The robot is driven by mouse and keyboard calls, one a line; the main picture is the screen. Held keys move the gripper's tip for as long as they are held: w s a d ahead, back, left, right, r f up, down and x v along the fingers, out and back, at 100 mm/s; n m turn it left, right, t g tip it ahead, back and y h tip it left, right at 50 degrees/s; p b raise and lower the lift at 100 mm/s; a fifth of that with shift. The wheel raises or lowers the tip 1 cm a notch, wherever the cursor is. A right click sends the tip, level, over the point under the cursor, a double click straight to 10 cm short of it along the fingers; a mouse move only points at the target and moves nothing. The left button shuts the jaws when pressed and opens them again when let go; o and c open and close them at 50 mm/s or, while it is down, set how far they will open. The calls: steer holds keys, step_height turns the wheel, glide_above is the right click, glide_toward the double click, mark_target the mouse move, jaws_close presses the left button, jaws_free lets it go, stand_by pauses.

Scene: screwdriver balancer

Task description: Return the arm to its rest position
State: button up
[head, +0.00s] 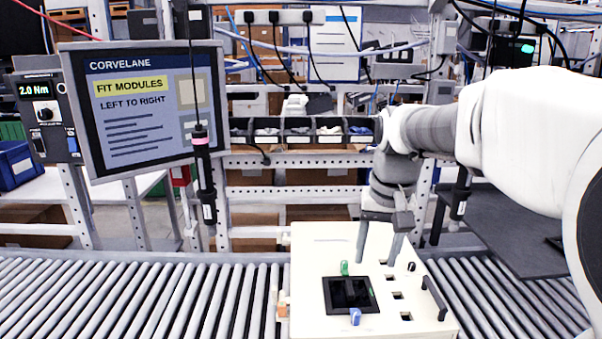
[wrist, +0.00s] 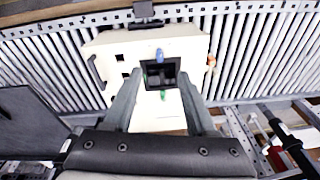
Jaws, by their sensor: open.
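My gripper (head: 377,262) hangs down over the back part of a cream box and is open, with nothing seen between its fingers. The wrist view also shows my gripper (wrist: 159,78), its two fingers apart over the box. My arm reaches in from the right of the head view. The cream box (head: 312,262) stands on the roller conveyor. Its top has a black square recess (head: 330,297) with a dark part inside, a green piece (head: 344,268) behind it and a blue piece (head: 355,317) in front. I cannot tell the exact gap between fingertips and box.
A screwdriver with a pink band (head: 204,175) hangs left of the box. Another dark tool (head: 461,195) hangs to the right, behind my gripper. A screen (head: 145,105) stands at the left. A dark panel (head: 500,230) lies at the right. The conveyor rollers (head: 130,300) left of the box are clear.

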steer(key=s+f+n+t, duration=0.2)
steer(key=s+t, duration=0.1)
steer(key=s, duration=1.5)
steer(key=shift+s+a+t, duration=0.25)
steer(key=shift+t, duration=0.15)
